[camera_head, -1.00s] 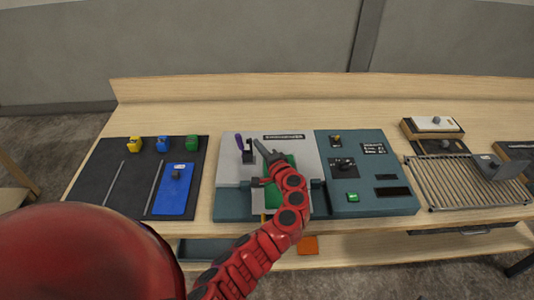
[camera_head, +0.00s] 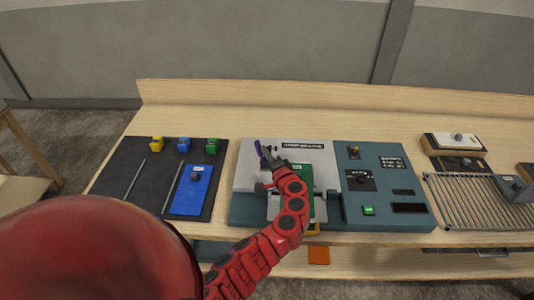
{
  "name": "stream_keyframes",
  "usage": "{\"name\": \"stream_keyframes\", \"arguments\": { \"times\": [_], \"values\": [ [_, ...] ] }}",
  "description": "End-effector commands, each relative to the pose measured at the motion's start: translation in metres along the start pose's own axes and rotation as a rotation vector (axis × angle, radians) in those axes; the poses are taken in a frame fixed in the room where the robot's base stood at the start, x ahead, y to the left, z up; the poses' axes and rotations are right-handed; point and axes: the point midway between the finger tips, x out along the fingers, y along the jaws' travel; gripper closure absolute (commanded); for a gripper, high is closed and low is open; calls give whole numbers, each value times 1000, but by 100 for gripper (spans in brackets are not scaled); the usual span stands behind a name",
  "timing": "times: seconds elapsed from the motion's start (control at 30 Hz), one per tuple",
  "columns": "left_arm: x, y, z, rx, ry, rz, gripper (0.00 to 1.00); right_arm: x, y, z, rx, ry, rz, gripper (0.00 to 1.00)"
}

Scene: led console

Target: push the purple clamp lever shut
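The purple clamp lever (camera_head: 258,147) stands up at the upper left of the grey console plate (camera_head: 246,176). My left gripper (camera_head: 267,155) is close against the right side of the lever and hides the lower part of the clamp. I cannot tell whether it touches the lever, and its fingers are too small to show whether they are open or shut. A green board (camera_head: 304,173) lies on the plate, partly hidden behind my red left forearm. My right gripper is not in view.
A teal control panel (camera_head: 381,171) with a knob and buttons is on the right. A black mat (camera_head: 129,174) with a blue plate (camera_head: 185,201) and yellow, blue and green blocks is on the left. A slatted rack (camera_head: 465,206) is far right. The table behind the console is clear.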

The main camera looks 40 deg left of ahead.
Motion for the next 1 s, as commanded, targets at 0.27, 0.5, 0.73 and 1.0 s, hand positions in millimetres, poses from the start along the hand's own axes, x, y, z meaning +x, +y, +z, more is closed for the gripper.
{"name": "stream_keyframes", "arguments": {
  "times": [0.27, 0.5, 0.73, 1.0],
  "values": [
    [2, -2, 2, -39, 2, 19, 100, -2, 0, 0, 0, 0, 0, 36],
    [4, -3, 7, -96, 1, 48, 100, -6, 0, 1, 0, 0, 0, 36],
    [9, -5, 18, -230, 1, 113, 100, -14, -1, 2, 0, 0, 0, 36],
    [19, -7, 36, -457, -1, 227, 100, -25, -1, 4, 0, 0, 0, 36]
  ]
}}
